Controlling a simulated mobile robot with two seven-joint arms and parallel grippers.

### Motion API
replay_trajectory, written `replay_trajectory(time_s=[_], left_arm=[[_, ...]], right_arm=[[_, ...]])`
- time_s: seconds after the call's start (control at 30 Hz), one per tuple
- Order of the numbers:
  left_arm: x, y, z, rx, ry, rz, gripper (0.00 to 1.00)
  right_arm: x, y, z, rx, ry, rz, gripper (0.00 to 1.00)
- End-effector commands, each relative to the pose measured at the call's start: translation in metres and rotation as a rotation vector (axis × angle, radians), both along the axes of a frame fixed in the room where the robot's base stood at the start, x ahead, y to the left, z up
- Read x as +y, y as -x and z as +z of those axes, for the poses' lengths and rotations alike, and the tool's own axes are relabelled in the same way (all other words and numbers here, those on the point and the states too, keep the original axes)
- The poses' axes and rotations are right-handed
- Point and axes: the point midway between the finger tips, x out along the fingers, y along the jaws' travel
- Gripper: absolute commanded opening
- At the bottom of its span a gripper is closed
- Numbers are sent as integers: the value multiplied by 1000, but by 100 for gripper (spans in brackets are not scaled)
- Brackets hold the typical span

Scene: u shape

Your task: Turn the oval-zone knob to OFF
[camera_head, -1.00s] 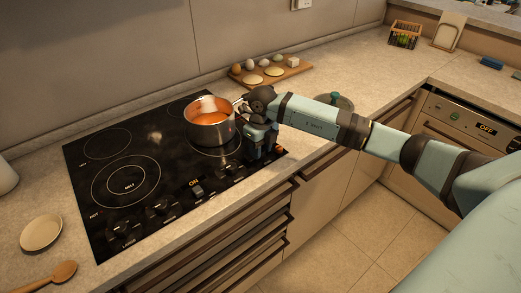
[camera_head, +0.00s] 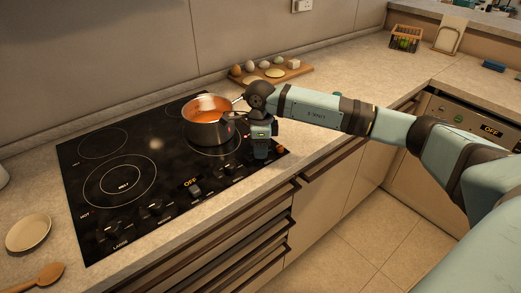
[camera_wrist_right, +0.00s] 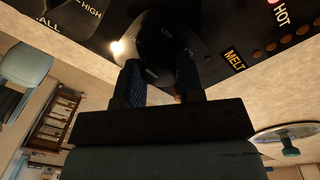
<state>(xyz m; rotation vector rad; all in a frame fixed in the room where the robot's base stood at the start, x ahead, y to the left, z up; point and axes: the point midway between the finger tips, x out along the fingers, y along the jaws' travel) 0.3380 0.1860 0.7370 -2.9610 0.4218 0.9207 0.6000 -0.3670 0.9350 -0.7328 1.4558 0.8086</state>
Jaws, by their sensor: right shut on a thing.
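The black cooktop (camera_head: 75,190) has a row of dark knobs along its front edge, one of them (camera_head: 155,207) clear of my arm. A lit display (camera_head: 190,182) at the front middle reads OFF. My right gripper (camera_head: 261,152) points down at the right end of this row. In the right wrist view its two fingers (camera_wrist_right: 161,78) are shut on a dark round knob (camera_wrist_right: 158,30). In the head view the gripper hides that knob, and I cannot read its zone label. My left gripper is not in view.
A metal pot (camera_head: 208,133) with orange contents stands on the cooktop just left of my right gripper, its handle reaching towards my wrist. A board (camera_head: 290,76) with eggs and round pieces lies behind. A dish (camera_head: 28,232) and wooden spoon (camera_head: 45,276) lie front left.

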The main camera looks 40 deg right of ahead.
Motion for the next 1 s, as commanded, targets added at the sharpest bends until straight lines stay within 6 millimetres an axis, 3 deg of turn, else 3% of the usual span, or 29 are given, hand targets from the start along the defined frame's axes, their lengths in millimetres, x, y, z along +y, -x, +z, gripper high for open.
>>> replay_trajectory(time_s=[0.7, 0.73, 0.8, 0.83, 1.0], left_arm=[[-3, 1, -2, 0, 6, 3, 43], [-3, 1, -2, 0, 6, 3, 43], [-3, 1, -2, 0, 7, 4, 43], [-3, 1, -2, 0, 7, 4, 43], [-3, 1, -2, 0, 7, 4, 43]], right_arm=[[0, -1, 1, -2, -1, 75, 11], [0, -1, 1, -2, -1, 75, 39], [0, -1, 1, -2, -1, 75, 55], [0, 0, 1, -1, 0, 75, 60], [0, 0, 1, -1, 0, 74, 60]])
